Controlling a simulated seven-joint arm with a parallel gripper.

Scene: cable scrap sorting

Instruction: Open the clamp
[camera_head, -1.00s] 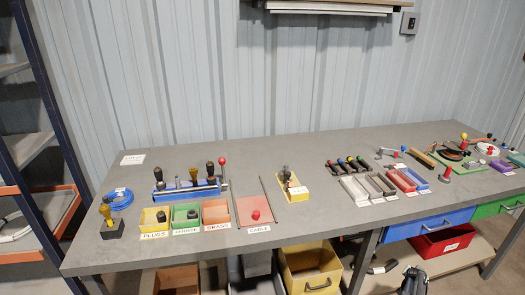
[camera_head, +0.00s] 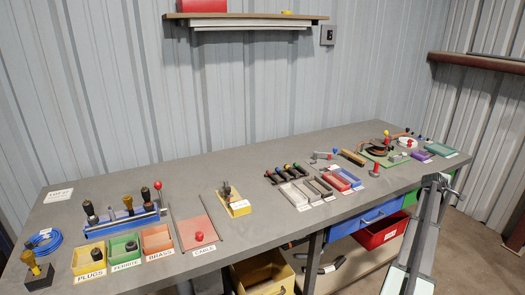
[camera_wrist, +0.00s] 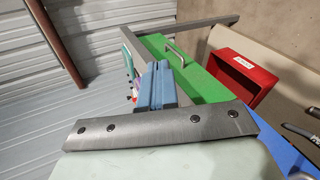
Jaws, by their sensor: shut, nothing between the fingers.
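No part is labelled as a clamp. A blue fixture (camera_head: 122,222) lies at the bench's left, with several dark-handled pieces standing along it. A lever with a red ball (camera_head: 158,186) stands upright at its right end. A yellow block (camera_head: 239,208) with a small dark upright mechanism (camera_head: 227,191) sits right of it. A green base (camera_head: 374,157) with a dark coil and knobbed levers lies toward the far right; which one is the clamp I cannot tell. My gripper (camera_wrist: 155,88) shows blue fingers together and empty in the wrist view, in front of a green drawer, away from these fixtures.
Yellow, green and orange-brown bins (camera_head: 88,258) and a red cable tray (camera_head: 207,229) stand along the front left. Short handled tools and small trays (camera_head: 294,194) fill the middle right. The back of the bench is mostly clear.

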